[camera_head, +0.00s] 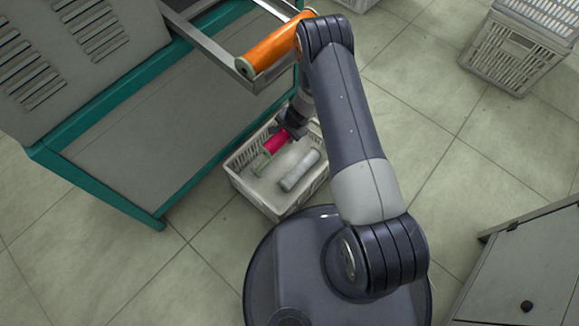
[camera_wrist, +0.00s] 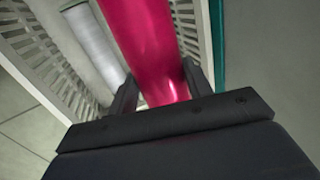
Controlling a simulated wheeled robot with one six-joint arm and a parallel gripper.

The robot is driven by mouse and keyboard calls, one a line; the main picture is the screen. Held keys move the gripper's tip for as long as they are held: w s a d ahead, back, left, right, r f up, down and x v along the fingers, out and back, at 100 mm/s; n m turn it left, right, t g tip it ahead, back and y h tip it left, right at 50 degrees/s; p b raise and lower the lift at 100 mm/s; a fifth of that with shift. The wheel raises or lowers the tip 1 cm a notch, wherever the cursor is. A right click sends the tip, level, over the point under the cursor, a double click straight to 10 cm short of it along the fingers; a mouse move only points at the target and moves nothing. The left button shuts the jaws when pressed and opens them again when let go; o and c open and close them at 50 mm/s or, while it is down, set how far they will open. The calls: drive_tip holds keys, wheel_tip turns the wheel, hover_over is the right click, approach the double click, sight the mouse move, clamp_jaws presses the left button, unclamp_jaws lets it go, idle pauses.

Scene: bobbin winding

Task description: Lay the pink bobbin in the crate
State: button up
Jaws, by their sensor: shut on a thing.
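The pink bobbin (camera_head: 275,143) is inside the white crate (camera_head: 277,211), on its left side, with a pale green end toward the front. My gripper (camera_head: 291,128) reaches down into the crate from above and is shut on the bobbin. In the wrist view the bobbin (camera_wrist: 148,45) runs between the two dark fingers (camera_wrist: 160,92), and the crate's slatted wall (camera_wrist: 50,70) is beside it. I cannot tell whether the bobbin touches the crate floor. My arm hides part of the crate's far side.
A white bobbin (camera_head: 299,170) lies in the crate, right of the pink one. An orange bobbin (camera_head: 277,43) rests on the metal frame of the grey and teal machine (camera_head: 150,120), above the crate. Another crate (camera_head: 509,57) stands at the upper right. A grey cabinet (camera_head: 525,265) is at lower right.

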drive_tip(key=b, duration=0.9)
hover_over(284, 159)
drive_tip(key=s+d, duration=0.1)
wheel_tip(284, 159, down, 9)
drive_tip(key=shift+f, duration=0.15)
wheel_tip(284, 159, down, 10)
drive_tip(key=b, duration=0.4)
drive_tip(key=shift+s, duration=0.1)
drive_tip(key=shift+f+b, duration=0.2)
drive_tip(key=shift+b, duration=0.15)
drive_tip(key=o, duration=1.1)
drive_tip(key=shift+r, duration=0.1)
drive_tip(key=shift+c, duration=0.2)
drive_tip(key=shift+r, duration=0.1)
drive_tip(key=shift+r+p, duration=0.4)
drive_tip(key=shift+p, duration=0.1)
drive_tip(key=p+v, duration=0.2)
drive_tip(key=v, duration=0.9)
drive_tip(key=shift+d+p, duration=0.15)
drive_tip(key=shift+p, duration=0.25)
drive_tip(key=shift+s+r, duration=0.1)
